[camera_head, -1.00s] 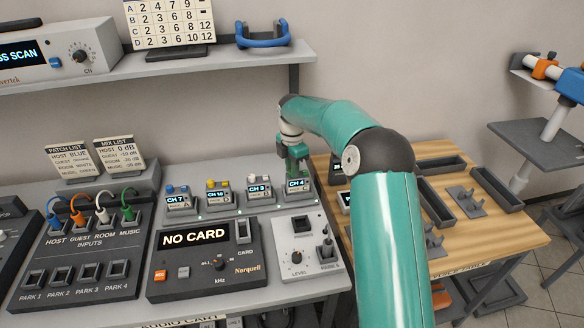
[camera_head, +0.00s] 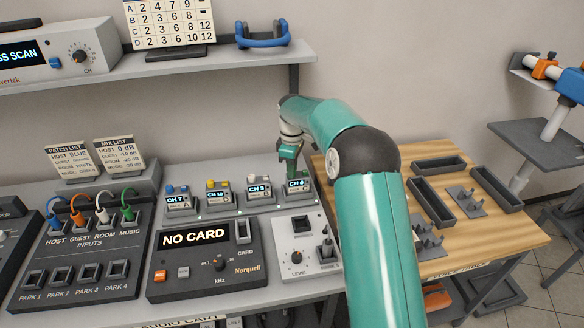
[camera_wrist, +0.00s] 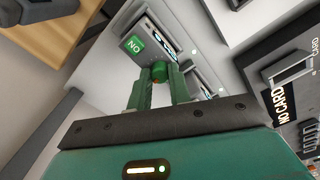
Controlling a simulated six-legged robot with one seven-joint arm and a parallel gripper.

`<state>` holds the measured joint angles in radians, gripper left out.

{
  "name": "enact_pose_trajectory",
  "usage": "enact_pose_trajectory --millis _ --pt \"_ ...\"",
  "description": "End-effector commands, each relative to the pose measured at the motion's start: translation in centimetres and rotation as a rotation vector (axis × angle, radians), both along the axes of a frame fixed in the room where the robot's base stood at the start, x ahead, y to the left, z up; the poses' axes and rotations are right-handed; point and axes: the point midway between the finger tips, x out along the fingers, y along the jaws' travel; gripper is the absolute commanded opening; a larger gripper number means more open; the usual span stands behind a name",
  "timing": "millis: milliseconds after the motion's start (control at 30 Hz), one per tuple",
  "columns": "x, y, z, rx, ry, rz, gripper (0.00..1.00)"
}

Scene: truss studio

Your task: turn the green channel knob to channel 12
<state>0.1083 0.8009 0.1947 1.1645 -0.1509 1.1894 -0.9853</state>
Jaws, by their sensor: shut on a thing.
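The rightmost of the small receivers (camera_head: 299,200) stands on the cart's rear step, and its display (camera_head: 296,184) seems to read CH 6. My gripper (camera_head: 291,172) comes down from above onto its top and covers the green knob in the head view. In the wrist view my gripper's two green fingers (camera_wrist: 160,75) are shut on the green knob (camera_wrist: 159,69), which shows only in part between the tips. A green label reading NO (camera_wrist: 134,45) lies beside it.
Three similar receivers with blue, yellow and white knobs stand to the left, the white-knobbed one (camera_head: 257,189) closest. A recorder reading NO CARD (camera_head: 195,237) and a level panel (camera_head: 301,247) lie in front. A shelf (camera_head: 200,66) hangs above. A wooden bench (camera_head: 455,225) is at right.

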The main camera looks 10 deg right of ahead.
Motion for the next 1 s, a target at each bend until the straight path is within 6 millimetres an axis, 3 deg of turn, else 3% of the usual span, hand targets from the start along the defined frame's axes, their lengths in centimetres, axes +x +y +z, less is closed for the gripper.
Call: enact_pose_trajectory --millis 1000 --pt "-0.01 0.02 -0.02 -0.001 0.000 -0.963 0.00"
